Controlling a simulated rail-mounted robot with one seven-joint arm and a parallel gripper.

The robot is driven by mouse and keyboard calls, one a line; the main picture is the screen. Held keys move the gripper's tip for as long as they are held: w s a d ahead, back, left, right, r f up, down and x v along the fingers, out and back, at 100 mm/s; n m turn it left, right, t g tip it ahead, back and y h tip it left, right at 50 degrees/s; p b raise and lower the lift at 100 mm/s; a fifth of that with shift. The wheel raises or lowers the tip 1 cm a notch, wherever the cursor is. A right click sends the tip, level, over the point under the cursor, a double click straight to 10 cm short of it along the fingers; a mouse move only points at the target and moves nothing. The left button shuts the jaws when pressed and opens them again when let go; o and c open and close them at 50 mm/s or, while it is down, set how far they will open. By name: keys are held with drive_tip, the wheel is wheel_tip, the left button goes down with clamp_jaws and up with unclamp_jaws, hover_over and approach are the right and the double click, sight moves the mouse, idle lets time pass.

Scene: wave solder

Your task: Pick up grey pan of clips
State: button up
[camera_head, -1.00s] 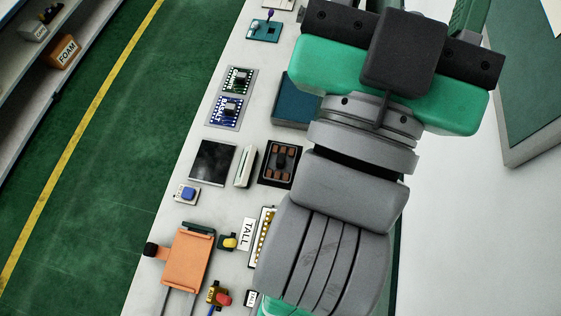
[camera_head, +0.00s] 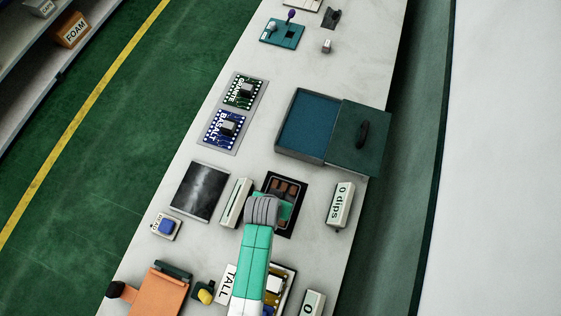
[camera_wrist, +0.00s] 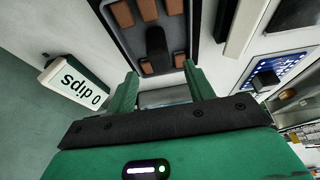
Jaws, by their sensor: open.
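The dark grey pan of clips (camera_head: 286,188) lies on a black mat near the middle of the table in the head view. It holds several brown clips and has a black upright handle at its centre. The pan also shows at the top of the wrist view (camera_wrist: 133,42), with its handle (camera_wrist: 157,48) just beyond and between the fingertips. My gripper (camera_wrist: 160,68) is open, with a green finger on either side and nothing gripped. In the head view my gripper and wrist (camera_head: 266,207) cover the pan's near left part.
A white "0 dips" block (camera_head: 341,204) stands right of the pan, and a slim pale block (camera_head: 235,202) stands close on its left. Behind is a blue box (camera_head: 305,125) with a dark green handled lid (camera_head: 358,138). Boards and a dark plate (camera_head: 199,192) lie to the left.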

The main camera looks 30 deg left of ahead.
drive_tip(key=shift+x, duration=0.85)
drive_tip(key=b+x, duration=0.1)
drive_tip(key=x, duration=0.5)
drive_tip(key=shift+d, duration=0.1)
drive_tip(key=shift+r, duration=0.1)
clamp_jaws()
